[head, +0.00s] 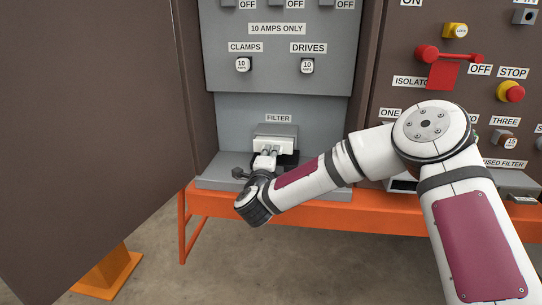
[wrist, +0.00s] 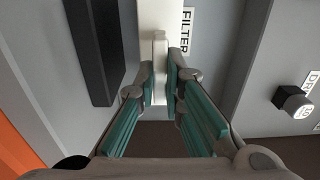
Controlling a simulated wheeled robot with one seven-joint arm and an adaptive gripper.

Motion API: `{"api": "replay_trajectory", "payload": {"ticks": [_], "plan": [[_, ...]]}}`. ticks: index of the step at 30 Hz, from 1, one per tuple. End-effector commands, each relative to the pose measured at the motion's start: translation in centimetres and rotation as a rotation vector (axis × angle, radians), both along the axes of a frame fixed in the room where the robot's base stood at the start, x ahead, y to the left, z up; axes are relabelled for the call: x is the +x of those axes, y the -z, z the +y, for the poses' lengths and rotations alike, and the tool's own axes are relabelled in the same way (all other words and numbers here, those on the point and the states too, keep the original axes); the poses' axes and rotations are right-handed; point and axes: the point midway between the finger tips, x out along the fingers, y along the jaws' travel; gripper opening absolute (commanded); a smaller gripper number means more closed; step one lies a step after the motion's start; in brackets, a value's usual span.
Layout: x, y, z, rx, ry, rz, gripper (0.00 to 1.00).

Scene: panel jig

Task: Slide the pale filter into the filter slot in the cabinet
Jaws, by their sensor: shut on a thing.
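The pale filter (head: 278,146) is a white block at the front of the grey filter housing (head: 275,129), under the FILTER label (head: 278,118). My gripper (head: 268,158) is in front of it, shut on its narrow upright tab. In the wrist view the white filter (wrist: 160,18) runs up to the top edge, beside the FILTER label (wrist: 185,31). There both fingertips (wrist: 160,76) press on the tab from either side. The slot opening is hidden behind the filter and fingers. I cannot tell how far in the filter sits.
A black bar (wrist: 94,50) lies beside the filter in the wrist view, apart from the fingers. The open brown cabinet door (head: 90,110) fills the left. CLAMPS and DRIVES knobs (head: 307,66) sit above. An orange bench frame (head: 300,208) runs below.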

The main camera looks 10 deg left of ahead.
Motion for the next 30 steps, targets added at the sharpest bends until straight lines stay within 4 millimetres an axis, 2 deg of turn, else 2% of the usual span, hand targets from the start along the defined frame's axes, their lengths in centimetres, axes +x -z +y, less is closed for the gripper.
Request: {"api": "replay_trajectory", "payload": {"ticks": [30], "plan": [[2.3, 0.0, -0.1, 0.000, 0.001, -0.001, 0.00]]}}
